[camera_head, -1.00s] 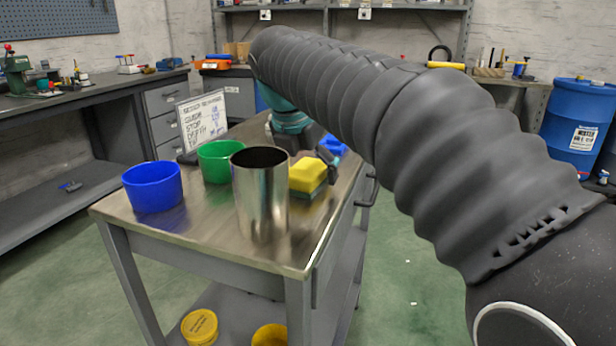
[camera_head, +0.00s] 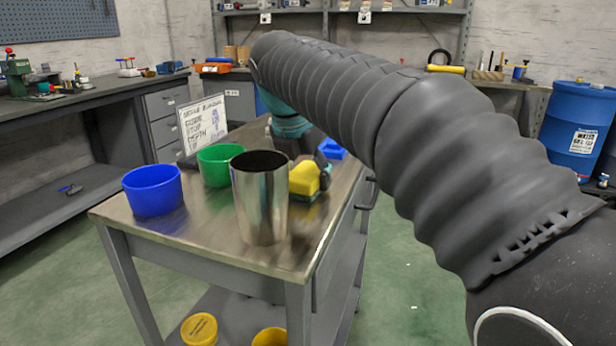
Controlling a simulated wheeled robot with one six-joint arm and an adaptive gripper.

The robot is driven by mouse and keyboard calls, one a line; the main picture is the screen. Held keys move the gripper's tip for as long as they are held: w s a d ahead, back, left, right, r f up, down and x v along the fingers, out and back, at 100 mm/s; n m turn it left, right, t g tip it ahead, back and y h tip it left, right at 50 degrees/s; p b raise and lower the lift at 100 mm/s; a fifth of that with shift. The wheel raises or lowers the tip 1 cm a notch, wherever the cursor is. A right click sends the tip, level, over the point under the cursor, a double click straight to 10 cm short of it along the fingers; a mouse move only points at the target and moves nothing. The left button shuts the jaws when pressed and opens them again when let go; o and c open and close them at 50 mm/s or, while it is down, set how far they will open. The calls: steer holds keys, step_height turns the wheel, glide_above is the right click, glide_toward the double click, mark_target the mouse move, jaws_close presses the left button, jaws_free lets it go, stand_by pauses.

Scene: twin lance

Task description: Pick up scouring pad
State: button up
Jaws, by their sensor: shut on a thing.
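The scouring pad (camera_head: 304,179) is a yellow sponge block with a dark green underside. It is on the cart top, behind and right of the steel cup. My gripper (camera_head: 312,168) is at the pad, with a dark finger across its right side, and is shut on it. The other finger is mostly hidden. The pad appears at or just above the cart surface; I cannot tell whether it touches.
A tall steel cup (camera_head: 260,200) stands close in front of the pad. A green cup (camera_head: 219,166) and a blue cup (camera_head: 152,190) stand left. A blue object (camera_head: 333,149) lies behind right. A whiteboard sign (camera_head: 203,122) stands at the cart's back left.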

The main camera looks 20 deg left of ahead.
mark_target(314, 168)
steer(key=shift+r, duration=0.55)
steer(key=r, duration=0.4)
steer(key=shift+s+d, duration=0.1)
steer(key=shift+d, duration=0.15)
steer(key=s+d+r, duration=0.4)
steer(key=d+r, duration=0.2)
steer(key=d, duration=0.4)
steer(key=shift+d+r, duration=0.2)
